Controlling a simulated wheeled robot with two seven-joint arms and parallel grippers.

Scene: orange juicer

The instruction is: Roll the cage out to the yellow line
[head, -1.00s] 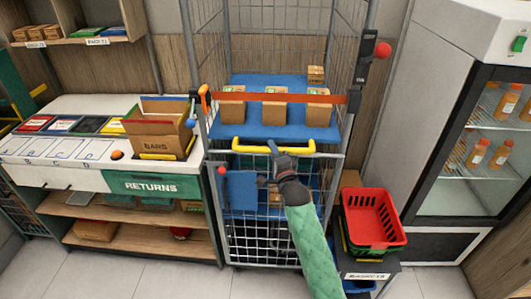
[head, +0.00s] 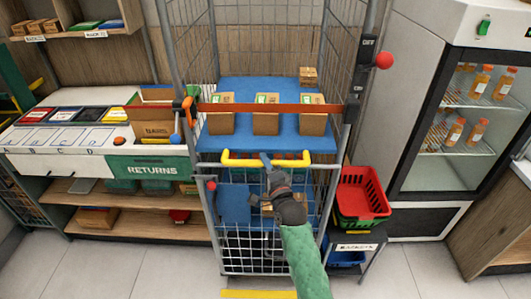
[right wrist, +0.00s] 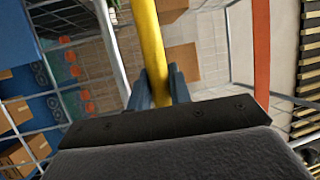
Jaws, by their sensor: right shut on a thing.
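The wire roll cage (head: 262,255) stands upright in the middle of the head view, with blue shelves and a yellow handle (head: 265,160) across its front. My right gripper (head: 270,165) is shut on the handle near its middle. In the right wrist view the yellow bar (right wrist: 150,45) runs between the two fingers (right wrist: 160,88). A strip of the yellow line (head: 258,294) shows on the floor at the bottom edge, in front of the cage. The gripper and sleeve hide part of the cage's lower front. My left gripper is not in view.
Small cartons (head: 266,122) stand on the cage's upper shelf behind an orange strap (head: 285,110). The returns counter (head: 108,172) is on the left. A stand with a red basket (head: 360,200) is close on the right, and a fridge (head: 415,120) beyond. Tiled floor in front looks clear.

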